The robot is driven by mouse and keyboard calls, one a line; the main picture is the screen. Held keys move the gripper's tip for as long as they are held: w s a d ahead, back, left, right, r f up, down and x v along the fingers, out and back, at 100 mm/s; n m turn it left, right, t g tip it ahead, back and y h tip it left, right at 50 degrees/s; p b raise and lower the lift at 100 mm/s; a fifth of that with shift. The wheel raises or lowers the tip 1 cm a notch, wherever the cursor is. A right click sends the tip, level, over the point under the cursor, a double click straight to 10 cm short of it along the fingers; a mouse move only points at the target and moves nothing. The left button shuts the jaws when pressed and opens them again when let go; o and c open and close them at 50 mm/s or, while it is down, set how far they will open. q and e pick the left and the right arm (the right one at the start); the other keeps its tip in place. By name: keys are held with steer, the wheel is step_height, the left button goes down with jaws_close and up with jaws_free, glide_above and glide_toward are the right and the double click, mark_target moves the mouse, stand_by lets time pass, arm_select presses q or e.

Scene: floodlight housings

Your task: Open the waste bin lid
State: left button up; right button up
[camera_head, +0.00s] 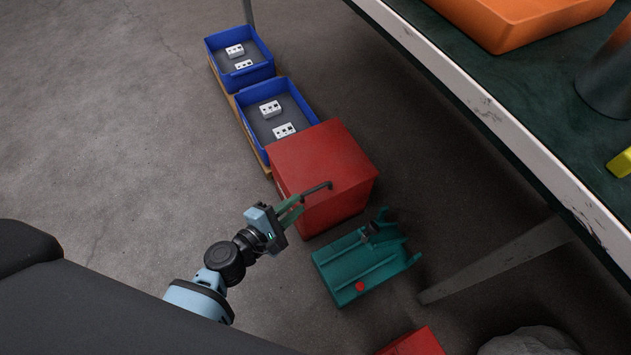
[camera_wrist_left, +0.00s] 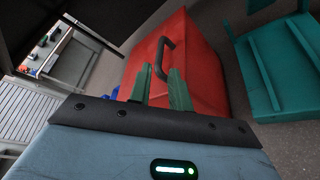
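The red waste bin (camera_head: 322,165) stands on the floor in the middle of the head view, with its lid down. A dark bent handle (camera_head: 318,188) is on its near side; the handle also shows in the left wrist view (camera_wrist_left: 166,52). My left gripper (camera_head: 299,204) is at the bin's near left edge, by the handle. Its two green fingers are apart in the left wrist view (camera_wrist_left: 161,75), with the handle's near end showing between them. I cannot tell whether they touch it. My right gripper is not in view.
Blue crates (camera_head: 241,84) with white parts stand behind the bin. A teal slotted holder (camera_head: 345,275) lies close at its right. A table edge (camera_head: 490,115) and slanted leg (camera_head: 500,258) are on the right. Another red object (camera_head: 415,344) is at the bottom. The left floor is clear.

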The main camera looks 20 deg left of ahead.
mark_target(310, 193)
arm_select(q)
steer(key=shift+w+d+f, duration=0.1)
steer(key=shift+w+d, duration=0.05)
steer(key=shift+w, duration=0.2)
steer(key=b+x, duration=0.1)
steer(key=x, duration=0.4)
steer(key=shift+w+d+f+b, duration=0.15)
steer(key=shift+w+b, duration=0.1)
steer(key=shift+b, duration=0.1)
steer(key=shift+w+d+f, duration=0.1)
steer(key=shift+w+d, duration=0.15)
steer(key=shift+w, duration=0.3)
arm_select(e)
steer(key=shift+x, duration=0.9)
arm_select(q)
steer(key=c, duration=0.4)
jaws_close()
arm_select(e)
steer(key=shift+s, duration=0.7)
